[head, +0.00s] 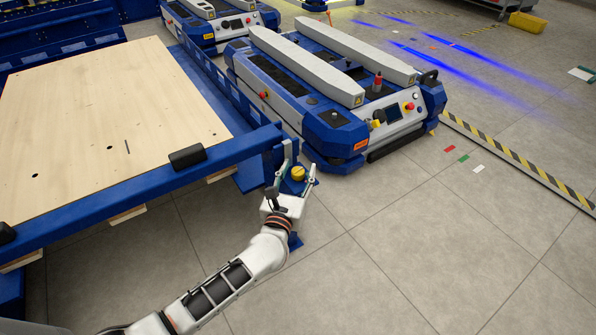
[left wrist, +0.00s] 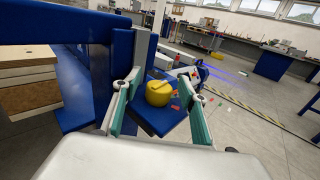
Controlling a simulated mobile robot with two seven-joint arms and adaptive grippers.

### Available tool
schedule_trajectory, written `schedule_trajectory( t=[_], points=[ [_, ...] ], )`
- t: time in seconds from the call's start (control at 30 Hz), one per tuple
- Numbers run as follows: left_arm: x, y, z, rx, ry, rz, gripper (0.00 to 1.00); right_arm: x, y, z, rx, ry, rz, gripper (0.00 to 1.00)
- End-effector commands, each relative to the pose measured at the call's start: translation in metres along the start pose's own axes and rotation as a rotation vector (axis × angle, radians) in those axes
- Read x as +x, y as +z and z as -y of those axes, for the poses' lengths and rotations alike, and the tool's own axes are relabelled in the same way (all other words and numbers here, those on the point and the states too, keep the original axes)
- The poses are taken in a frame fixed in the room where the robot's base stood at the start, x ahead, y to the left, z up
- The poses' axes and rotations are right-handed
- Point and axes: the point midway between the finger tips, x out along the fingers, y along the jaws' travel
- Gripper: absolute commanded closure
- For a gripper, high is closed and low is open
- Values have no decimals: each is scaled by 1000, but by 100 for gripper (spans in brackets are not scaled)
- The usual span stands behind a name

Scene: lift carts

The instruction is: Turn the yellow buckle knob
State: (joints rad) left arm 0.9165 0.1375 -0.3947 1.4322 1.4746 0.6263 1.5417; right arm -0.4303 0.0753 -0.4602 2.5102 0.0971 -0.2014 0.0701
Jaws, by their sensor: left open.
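The yellow buckle knob (head: 298,173) sits on a small blue plate at the right corner of the blue cart frame. In the left wrist view the knob (left wrist: 159,93) is round, with a pale bar across its top, on the blue plate (left wrist: 160,121). My left gripper (head: 294,172) is open at the corner. Its two green-padded fingers (left wrist: 158,96) appear on either side of the knob in the wrist view. I cannot tell whether either finger touches it. My right gripper is not in view.
The blue cart (head: 90,212) carries a wooden board (head: 100,120). A blue and white lift vehicle (head: 310,115) stands behind the corner. A black and yellow striped strip (head: 520,160) lies on the floor at right. The floor at front right is clear.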

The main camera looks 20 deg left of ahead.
Motion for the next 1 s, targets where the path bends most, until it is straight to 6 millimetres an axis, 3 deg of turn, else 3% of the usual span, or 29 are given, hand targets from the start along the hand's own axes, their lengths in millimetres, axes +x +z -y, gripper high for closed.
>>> schedule_trajectory(
  t=[0.03,0.17,0.37,0.67,1.0],
  points=[
    [0,0,0,0,0,0,63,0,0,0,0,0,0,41],
    [0,0,0,0,0,0,96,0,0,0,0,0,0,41],
    [0,0,-1,1,-10,0,97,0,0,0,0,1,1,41],
    [-1,-5,-3,4,-197,-2,97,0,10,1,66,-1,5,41],
    [0,-1,-1,-1,-265,-1,97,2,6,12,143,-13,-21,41]
  ],
)
